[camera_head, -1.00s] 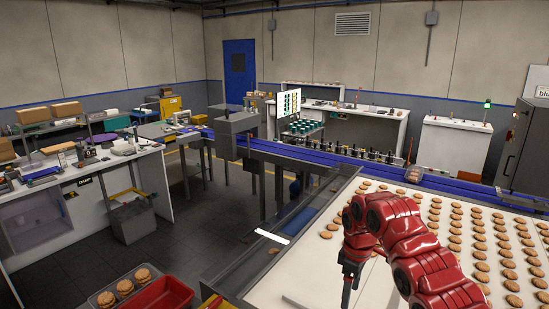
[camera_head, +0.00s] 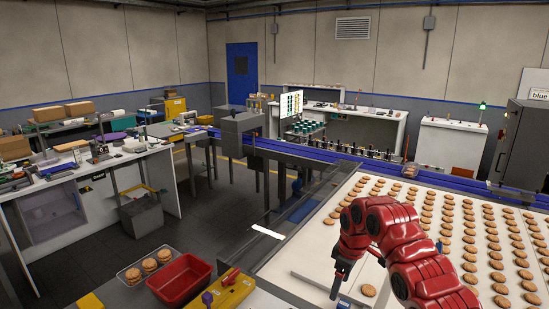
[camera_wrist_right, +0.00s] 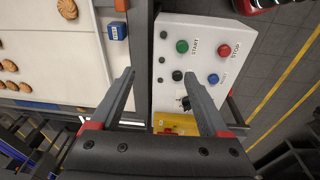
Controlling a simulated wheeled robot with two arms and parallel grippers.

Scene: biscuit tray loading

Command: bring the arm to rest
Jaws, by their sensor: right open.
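My right arm is red and comes in from the lower right in the head view. Its gripper (camera_head: 337,284) points down over the near left edge of the white biscuit table (camera_head: 309,255). In the right wrist view the right gripper (camera_wrist_right: 160,88) is open, with nothing between its two grey fingers. Below the fingers lies a pale control panel (camera_wrist_right: 180,95) with coloured buttons. Biscuits (camera_wrist_right: 67,9) lie on the white surface to its left. My left gripper is not in view.
A tray of biscuits (camera_head: 133,276) and a red bin (camera_head: 180,280) sit at the lower left, beside a yellow control box (camera_head: 234,291). A blue conveyor (camera_head: 300,155) runs behind. A small blue block (camera_wrist_right: 117,31) is near the table edge. Dark floor (camera_head: 200,225) lies left.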

